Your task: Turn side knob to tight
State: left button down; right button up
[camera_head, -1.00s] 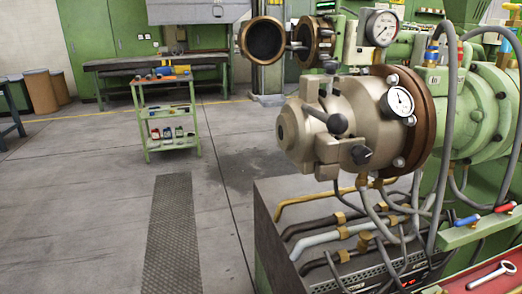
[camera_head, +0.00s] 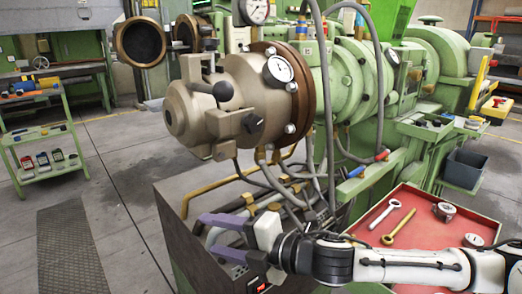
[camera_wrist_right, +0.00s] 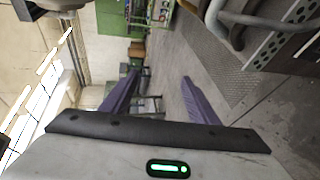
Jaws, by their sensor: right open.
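The extruder head (camera_head: 225,100) is a beige-metal barrel with a brown flange, left of centre in the head view. The open fingers also show in the right wrist view (camera_wrist_right: 160,76), where I cannot make out the knob. My left gripper is not in view.
Pipes and hoses (camera_head: 245,180) run under the head, close to my right gripper. A red tray (camera_head: 420,222) with wrenches and round metal parts lies at right, beside my right arm. Green machinery (camera_head: 355,75) stands behind. Open floor (camera_head: 125,220) lies left.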

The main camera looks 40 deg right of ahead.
jog(key=d+r+n+t+h+b, duration=0.2)
jog(key=d+r+n+b, duration=0.1)
jog(key=d+r+n, duration=0.65)
jog(key=n+t+h+b, duration=0.2)
jog(key=h, duration=0.1)
send_near(257, 123)
jog(key=w+p, duration=0.1)
jog(key=w, duration=0.2)
jog(key=w+p, duration=0.2)
jog(key=w, duration=0.2)
jog(key=shift+a+r, duration=0.1)
jog(key=shift+a, duration=0.15)
jog(key=shift+w, duration=0.55)
jog(key=c, duration=1)
jog(key=shift+c, duration=0.2)
